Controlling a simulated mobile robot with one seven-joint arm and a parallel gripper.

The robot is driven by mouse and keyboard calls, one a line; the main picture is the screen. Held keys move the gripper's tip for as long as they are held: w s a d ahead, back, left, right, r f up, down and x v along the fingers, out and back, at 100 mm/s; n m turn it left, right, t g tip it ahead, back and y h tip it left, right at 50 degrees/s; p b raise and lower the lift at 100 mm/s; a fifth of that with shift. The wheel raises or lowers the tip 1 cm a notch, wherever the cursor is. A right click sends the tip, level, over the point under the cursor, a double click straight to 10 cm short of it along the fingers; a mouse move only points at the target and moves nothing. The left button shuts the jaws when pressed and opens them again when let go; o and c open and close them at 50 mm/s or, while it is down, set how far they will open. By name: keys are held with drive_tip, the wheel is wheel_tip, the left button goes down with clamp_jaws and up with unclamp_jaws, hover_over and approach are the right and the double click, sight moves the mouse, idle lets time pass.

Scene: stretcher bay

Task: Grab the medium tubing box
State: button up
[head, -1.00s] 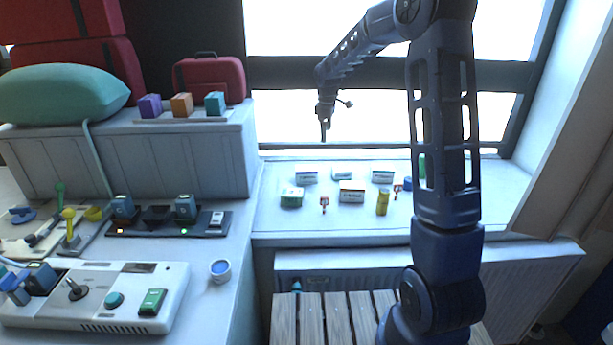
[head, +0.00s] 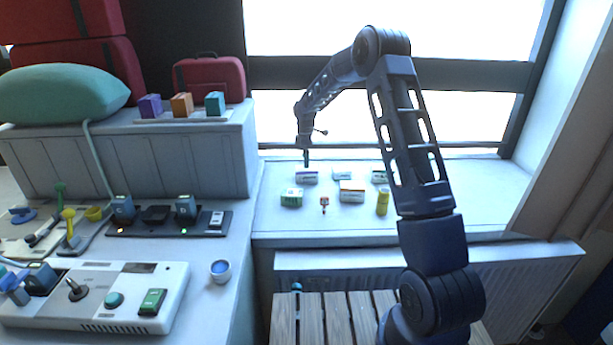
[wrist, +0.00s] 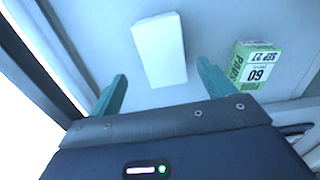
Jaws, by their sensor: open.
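My gripper (head: 306,160) hangs over the windowsill at the left, pointing down. In the wrist view its two green fingers (wrist: 160,80) are apart, with nothing held between them. A plain white box top (wrist: 159,50) lies beyond and between the fingertips. It appears to be the white-and-blue box (head: 307,177) just under the gripper in the head view. Two similar small boxes stand to its right, one at the middle back (head: 342,175) and one farther right (head: 379,177), partly covered by my arm. Their labels are too small to read, so I cannot tell which is the medium tubing box.
A green box marked PADS (wrist: 254,65) is beside the white box; it also shows in the head view (head: 291,198). An orange-and-white box (head: 351,191), a yellow bottle (head: 382,203) and a small red item (head: 324,203) stand nearby. The window is close behind.

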sight(306, 172)
drive_tip(key=f, duration=0.7)
drive_tip(key=shift+s+d+f, duration=0.2)
drive_tip(key=shift+s+f, duration=0.05)
drive_tip(key=c, duration=1.1)
